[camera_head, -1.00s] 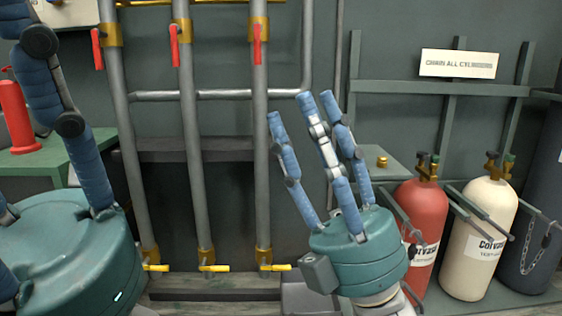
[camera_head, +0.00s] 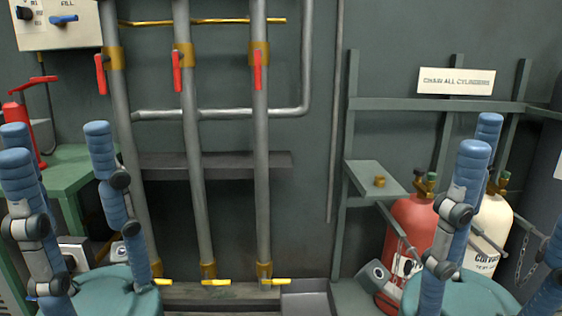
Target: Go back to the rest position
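My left gripper (camera_head: 66,190) is at the lower left, in front of the green table. Its blue fingers point up and stand apart, with nothing between them. My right gripper (camera_head: 482,195) is at the lower right, in front of the red and cream cylinders. Its blue fingers also point up and are spread, with nothing seen held. The teal palms of both are cut by the bottom edge of the picture.
Grey pipes (camera_head: 191,150) with red handles and yellow lower levers stand on the wall. A red cylinder (camera_head: 408,226) and a cream cylinder (camera_head: 488,228) stand at the right. A green table (camera_head: 72,168) is at the left. The middle is free.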

